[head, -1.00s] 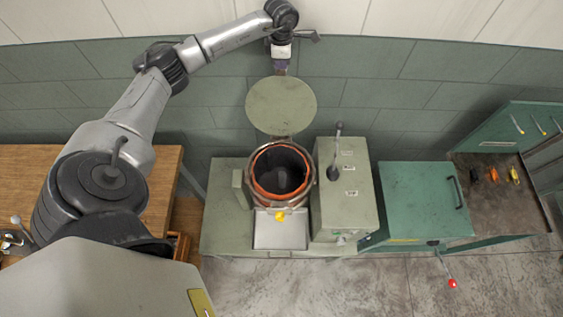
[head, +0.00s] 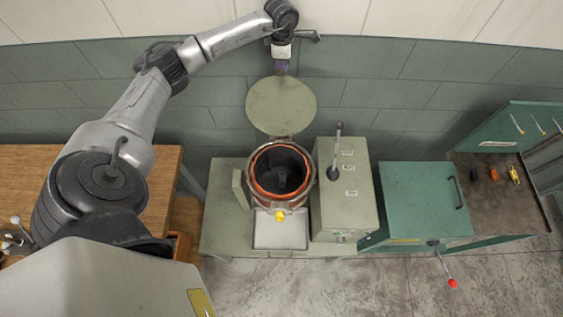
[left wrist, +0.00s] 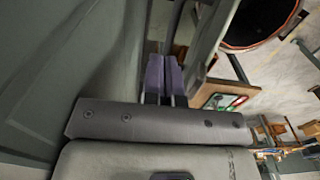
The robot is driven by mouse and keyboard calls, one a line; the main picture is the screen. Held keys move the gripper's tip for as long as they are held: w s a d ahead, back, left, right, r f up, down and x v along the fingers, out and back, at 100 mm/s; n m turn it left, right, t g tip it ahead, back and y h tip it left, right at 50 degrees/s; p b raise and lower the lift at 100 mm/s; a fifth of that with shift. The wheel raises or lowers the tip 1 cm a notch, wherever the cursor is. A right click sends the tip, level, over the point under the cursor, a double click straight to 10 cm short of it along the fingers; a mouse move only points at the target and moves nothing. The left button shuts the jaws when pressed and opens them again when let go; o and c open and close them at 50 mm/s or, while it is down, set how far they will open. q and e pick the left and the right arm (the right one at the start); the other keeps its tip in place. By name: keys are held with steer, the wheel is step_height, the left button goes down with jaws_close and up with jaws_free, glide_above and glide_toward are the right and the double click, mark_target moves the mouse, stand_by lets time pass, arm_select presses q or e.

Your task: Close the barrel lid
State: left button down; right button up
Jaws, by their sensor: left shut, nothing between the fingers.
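The barrel (head: 261,196) stands on a green-grey bench with its mouth open, showing an orange rim and a dark inside. Its round grey-green lid (head: 281,105) stands raised behind the mouth, near the wall, hinged at the barrel's back edge. My left gripper (head: 281,70) is just behind and above the top edge of the lid; I cannot tell whether it touches it. In the left wrist view its two purple fingers (left wrist: 164,76) are together with nothing between them. The barrel's orange rim (left wrist: 287,30) shows there at the top right. My right gripper is not in view.
A grey-green box (head: 347,205) with a lever stands right of the barrel. A teal cabinet (head: 415,195) and a bench (head: 500,205) with small coloured items are further right. A wooden table (head: 165,175) is at the left. The wall is close behind the lid.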

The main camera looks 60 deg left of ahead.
mark_target(281, 76)
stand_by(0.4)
arm_select(q)
steer(key=shift+f, duration=0.1)
steer(key=shift+f+b, duration=1.2)
steer(key=shift+f, duration=0.4)
steer(key=shift+r, duration=0.1)
steer(key=shift+s+d+r+p, duration=0.3)
steer(key=shift+s+d+p, duration=0.1)
steer(key=shift+d+p, duration=0.25)
steer(key=shift+s+d, duration=0.2)
steer(key=shift+d, duration=0.1)
